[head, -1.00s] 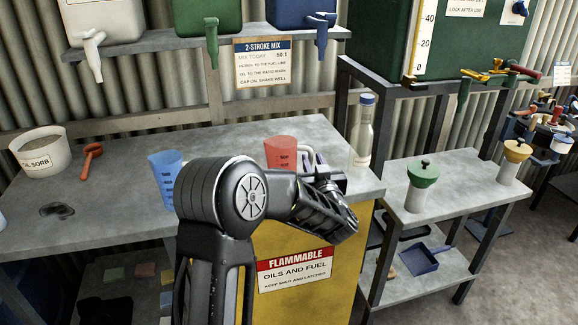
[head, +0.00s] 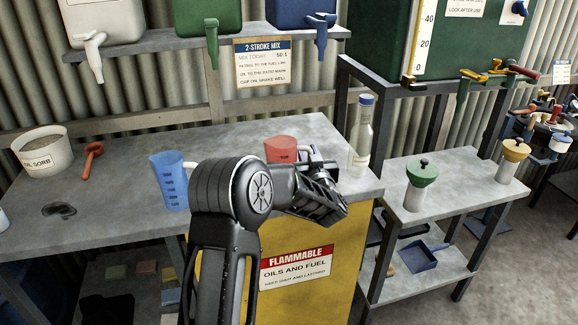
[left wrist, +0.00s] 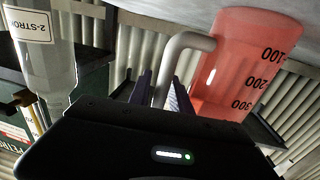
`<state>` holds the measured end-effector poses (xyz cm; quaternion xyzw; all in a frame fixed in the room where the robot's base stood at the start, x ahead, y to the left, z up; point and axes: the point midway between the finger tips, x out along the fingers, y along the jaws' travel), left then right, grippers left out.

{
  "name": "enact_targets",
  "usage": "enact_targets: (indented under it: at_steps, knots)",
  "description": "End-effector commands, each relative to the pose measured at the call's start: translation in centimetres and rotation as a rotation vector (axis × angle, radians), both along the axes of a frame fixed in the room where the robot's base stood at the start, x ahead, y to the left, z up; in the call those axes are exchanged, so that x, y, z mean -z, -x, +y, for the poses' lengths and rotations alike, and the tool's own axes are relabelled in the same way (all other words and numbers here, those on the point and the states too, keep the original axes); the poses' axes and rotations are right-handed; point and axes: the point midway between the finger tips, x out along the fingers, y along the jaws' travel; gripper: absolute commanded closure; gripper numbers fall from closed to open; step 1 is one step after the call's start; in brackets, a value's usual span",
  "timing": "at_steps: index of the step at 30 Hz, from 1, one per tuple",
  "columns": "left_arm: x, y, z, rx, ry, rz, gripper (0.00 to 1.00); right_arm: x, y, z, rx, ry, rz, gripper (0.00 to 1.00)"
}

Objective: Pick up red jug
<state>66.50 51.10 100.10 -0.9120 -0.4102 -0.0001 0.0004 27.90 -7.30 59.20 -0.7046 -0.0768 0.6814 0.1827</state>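The red jug (head: 280,149) stands on the grey bench near its front right, partly hidden by my left arm. In the left wrist view the red jug (left wrist: 235,70) is large at the upper right, with measuring marks and a pale grey handle (left wrist: 188,41). My left gripper (head: 312,156) is at the handle side of the jug. In the left wrist view its fingers (left wrist: 163,84) stand on either side of the handle and look open, with little room around it. My right gripper is not in view.
A blue jug (head: 168,181) stands left of my arm. A clear bottle (head: 361,140) stands close right of the gripper. An orange scoop (head: 91,158) and a white tub (head: 42,152) are at the left. Taps hang from the shelf (head: 160,42) above.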

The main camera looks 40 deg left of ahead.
Motion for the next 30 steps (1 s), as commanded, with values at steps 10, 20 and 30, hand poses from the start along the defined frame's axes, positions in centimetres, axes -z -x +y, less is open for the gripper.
enact_targets:
  at_steps: [10,20,30]
  knots:
    - [-0.01,0.02,-0.02,0.000,0.000,0.000,0.76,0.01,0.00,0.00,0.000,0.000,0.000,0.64]
    - [-0.02,0.03,-0.03,0.000,0.000,0.000,0.99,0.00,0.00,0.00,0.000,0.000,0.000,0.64]
    - [-0.02,0.03,-0.03,0.000,0.000,0.000,1.00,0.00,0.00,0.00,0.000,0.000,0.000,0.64]
